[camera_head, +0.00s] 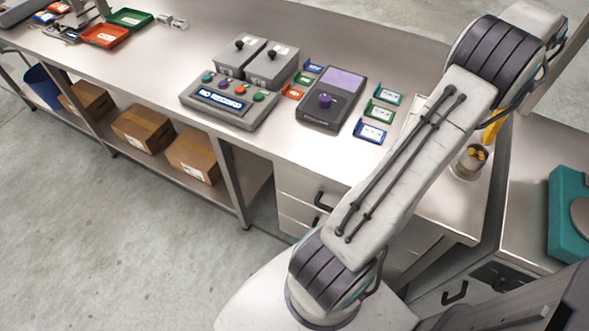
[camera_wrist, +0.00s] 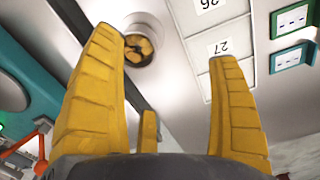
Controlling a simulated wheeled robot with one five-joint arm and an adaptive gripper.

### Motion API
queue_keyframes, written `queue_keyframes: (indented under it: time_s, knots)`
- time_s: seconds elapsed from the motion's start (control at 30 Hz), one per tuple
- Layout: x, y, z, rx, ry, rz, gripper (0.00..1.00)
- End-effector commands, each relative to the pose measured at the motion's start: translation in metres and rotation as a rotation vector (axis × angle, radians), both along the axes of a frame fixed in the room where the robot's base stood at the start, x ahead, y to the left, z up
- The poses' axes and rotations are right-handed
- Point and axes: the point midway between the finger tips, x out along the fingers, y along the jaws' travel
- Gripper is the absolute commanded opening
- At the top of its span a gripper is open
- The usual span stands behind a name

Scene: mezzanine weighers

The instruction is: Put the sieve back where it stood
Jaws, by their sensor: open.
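A small round metal vessel (camera_head: 471,160) with orange-yellow pieces inside stands on the right end of the counter. I cannot tell whether it is the sieve. The vessel also shows in the wrist view (camera_wrist: 138,47), close to the tip of the left finger. In the head view only a yellow finger (camera_head: 493,130) shows, beside the vessel; the arm hides the rest. No other object that I can name as the sieve is visible.
Numbered cells marked 26 and 27 (camera_wrist: 218,47) lie flat on the counter. A grey button console (camera_head: 225,100), a dark unit with a purple top (camera_head: 331,98) and small coloured holders (camera_head: 370,131) stand left of my arm. A teal device (camera_head: 568,215) is at the right.

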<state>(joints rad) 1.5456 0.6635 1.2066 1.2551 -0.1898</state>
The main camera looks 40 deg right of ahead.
Motion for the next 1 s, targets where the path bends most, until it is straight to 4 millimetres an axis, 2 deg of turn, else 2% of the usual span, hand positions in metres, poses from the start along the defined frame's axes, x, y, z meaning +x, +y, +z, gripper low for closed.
queue_keyframes:
  time_s: [0.03,0.17,0.2,0.27,0.3,0.37,0.4,0.5,0.63,0.7,0.8,0.9,1.0]
  knots:
    - [0.028,0.009,0.012,-0.014,-0.001,0.051,0.82]
    - [0.103,0.052,0.040,-0.049,-0.008,0.202,0.82]
    - [0.126,0.071,0.049,-0.060,-0.012,0.255,0.82]
    - [0.158,0.102,0.061,-0.079,-0.020,0.335,0.82]
    - [0.177,0.125,0.068,-0.091,-0.026,0.390,0.82]
    - [0.200,0.160,0.077,-0.108,-0.038,0.470,0.82]
    - [0.213,0.184,0.082,-0.120,-0.047,0.524,0.82]
    - [0.235,0.247,0.092,-0.146,-0.072,0.659,0.82]
    - [0.243,0.327,0.097,-0.174,-0.111,0.831,0.82]
    - [0.238,0.365,0.096,-0.187,-0.134,0.921,0.82]
    - [0.225,0.412,0.091,-0.202,-0.169,1.039,0.82]
    - [0.209,0.447,0.083,-0.210,-0.202,1.141,0.82]
    - [0.193,0.471,0.076,-0.216,-0.231,1.221,0.82]
